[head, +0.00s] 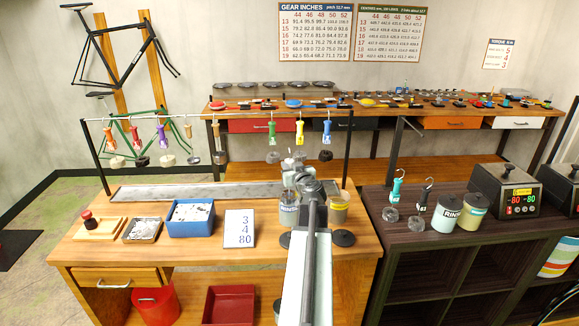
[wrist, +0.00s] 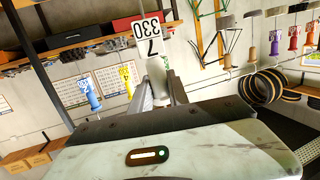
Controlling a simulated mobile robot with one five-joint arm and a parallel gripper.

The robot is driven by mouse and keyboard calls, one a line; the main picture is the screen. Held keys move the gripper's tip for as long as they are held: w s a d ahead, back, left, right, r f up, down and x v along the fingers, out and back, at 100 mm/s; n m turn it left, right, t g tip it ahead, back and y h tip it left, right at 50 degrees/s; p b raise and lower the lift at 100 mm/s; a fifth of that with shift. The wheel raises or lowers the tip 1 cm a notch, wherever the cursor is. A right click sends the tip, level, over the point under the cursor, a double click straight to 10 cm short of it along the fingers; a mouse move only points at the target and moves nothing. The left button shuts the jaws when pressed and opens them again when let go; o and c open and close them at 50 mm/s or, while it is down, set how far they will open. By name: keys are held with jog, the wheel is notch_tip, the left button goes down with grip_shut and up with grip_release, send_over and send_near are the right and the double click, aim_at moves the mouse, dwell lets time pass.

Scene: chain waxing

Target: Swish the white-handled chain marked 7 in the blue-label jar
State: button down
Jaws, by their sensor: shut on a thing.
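My gripper (head: 305,186) is shut on the white handle (wrist: 157,70) of a chain. A white tag reading 330 and 7 (wrist: 147,38) shows upside down at this handle in the wrist view, between the fingers. In the head view the gripper is over the front table, just above and behind a jar with a pale body and blue lettering (head: 289,215). My arm covers part of that jar. The chain's lower part is hidden, so I cannot tell whether it is inside the jar. A jar with a yellow label (head: 339,210) stands close on the right.
Black lids (head: 344,238) lie by the jars. A blue box (head: 191,217), a metal tray (head: 142,230) and a card reading 3, 4, 80 (head: 239,228) are to the left. Coloured-handled chains hang from a rail (head: 240,115) behind. A dark cabinet (head: 440,262) with more jars stands right.

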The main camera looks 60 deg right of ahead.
notch_tip(320, 180, up, 5)
jog(key=p, duration=0.4)
jog(key=shift+r, duration=0.1)
jog(key=shift+f, duration=0.2)
